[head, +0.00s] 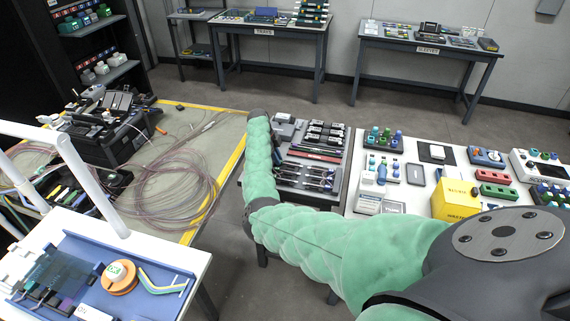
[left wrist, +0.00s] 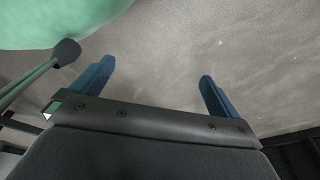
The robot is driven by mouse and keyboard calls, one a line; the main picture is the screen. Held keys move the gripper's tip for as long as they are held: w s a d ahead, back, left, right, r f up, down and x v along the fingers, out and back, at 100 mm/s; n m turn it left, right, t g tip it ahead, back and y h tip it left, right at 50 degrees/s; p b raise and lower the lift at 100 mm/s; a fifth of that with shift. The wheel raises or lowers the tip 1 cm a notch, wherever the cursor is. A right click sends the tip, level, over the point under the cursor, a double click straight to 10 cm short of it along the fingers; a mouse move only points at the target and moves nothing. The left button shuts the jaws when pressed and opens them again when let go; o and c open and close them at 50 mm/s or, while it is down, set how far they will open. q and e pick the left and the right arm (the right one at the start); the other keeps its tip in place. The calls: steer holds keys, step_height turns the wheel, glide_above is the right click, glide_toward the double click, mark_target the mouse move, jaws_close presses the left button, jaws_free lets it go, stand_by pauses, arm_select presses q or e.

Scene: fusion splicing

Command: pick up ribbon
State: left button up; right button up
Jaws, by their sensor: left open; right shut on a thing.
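A bent strip in teal and yellow (head: 160,282) lies in the blue tray (head: 188,268) on the white table at lower left; it looks ribbon-like, but I cannot confirm that it is the ribbon. My right arm in green padding reaches across the head view, its wrist end beside the rack of tools. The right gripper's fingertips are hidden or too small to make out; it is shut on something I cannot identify. My left gripper (left wrist: 155,90) shows in the left wrist view, its two blue fingers apart with nothing between them, above grey floor.
An orange spool (head: 119,277) sits in the blue tray. Loose coils of thin cable (head: 180,172) lie on the yellow-edged mat, with a black splicing machine (head: 98,135) behind. A tool rack (head: 309,160) and a yellow box (head: 455,201) are on the right-hand tables. Floor lies between the tables.

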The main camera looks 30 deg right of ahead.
mark_target(282, 161)
arm_select(q)
steer(key=shift+f, duration=0.1)
arm_select(e)
steer(key=shift+r, duration=0.15)
steer(key=shift+r+b, duration=0.2)
steer(key=shift+b, duration=0.1)
step_height(282, 161, up, 3)
steer(key=shift+b, duration=0.95)
arm_select(q)
steer(key=w+d+r+b, duration=0.2)
steer(key=r, duration=0.4)
steer(key=w+d+r+g+b, duration=0.1)
steer(key=w+d+r+b, duration=0.1)
steer(key=r, duration=0.5)
steer(key=shift+w+d+r, duration=0.25)
steer(key=shift+w+d, duration=0.25)
steer(key=shift+w, duration=0.1)
arm_select(e)
steer(key=s+d+r, duration=0.7)
steer(key=d, duration=0.2)
steer(key=shift+s+r, duration=0.2)
steer(key=shift+s, duration=0.05)
arm_select(q)
steer(key=shift+h, duration=0.3)
arm_select(e)
steer(key=shift+r, duration=0.1)
